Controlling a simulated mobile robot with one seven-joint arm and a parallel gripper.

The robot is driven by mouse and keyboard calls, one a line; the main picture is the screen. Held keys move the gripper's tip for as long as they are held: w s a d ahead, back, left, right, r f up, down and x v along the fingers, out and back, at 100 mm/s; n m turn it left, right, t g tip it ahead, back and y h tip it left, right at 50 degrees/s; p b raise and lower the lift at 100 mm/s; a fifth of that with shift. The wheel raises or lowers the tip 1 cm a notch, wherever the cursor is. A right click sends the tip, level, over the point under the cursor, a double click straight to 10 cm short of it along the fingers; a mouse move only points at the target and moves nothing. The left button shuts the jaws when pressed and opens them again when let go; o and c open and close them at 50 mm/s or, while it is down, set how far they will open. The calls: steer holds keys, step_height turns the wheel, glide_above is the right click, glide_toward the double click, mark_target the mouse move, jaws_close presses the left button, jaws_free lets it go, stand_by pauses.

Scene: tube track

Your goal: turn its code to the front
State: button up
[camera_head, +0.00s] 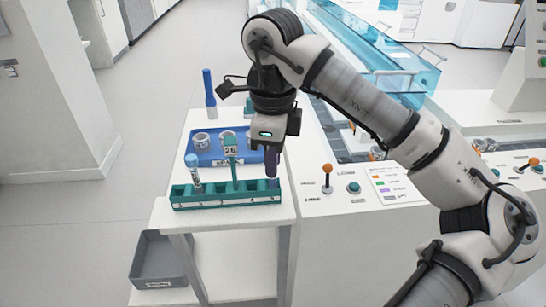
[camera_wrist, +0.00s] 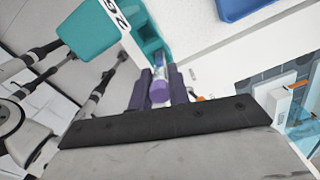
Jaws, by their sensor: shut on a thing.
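My gripper (camera_head: 271,172) points down at the right end of the teal rack (camera_head: 225,204). In the wrist view my gripper (camera_wrist: 157,88) is shut on a purple-capped tube (camera_wrist: 159,90), with the cap between the two dark purple fingers. The tube's pale body shows just past the cap, toward the teal rack (camera_wrist: 146,32). In the head view the fingers hide most of this tube, and no code on it can be made out.
A number sign (camera_head: 231,152) rises from the rack's middle. A blue tray (camera_head: 204,160) with grey rings lies behind it, and a tall blue-topped object (camera_head: 209,92) stands farther back. A control panel with an orange-knobbed lever (camera_head: 327,178) is at right. A grey bin (camera_head: 158,258) sits below.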

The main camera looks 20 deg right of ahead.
steer(key=shift+f, duration=0.15)
stand_by(0.4)
steer(key=o, duration=0.8)
step_height(320, 180, up, 14)
steer(key=shift+f+p, duration=0.1)
steer(key=shift+p, duration=0.95)
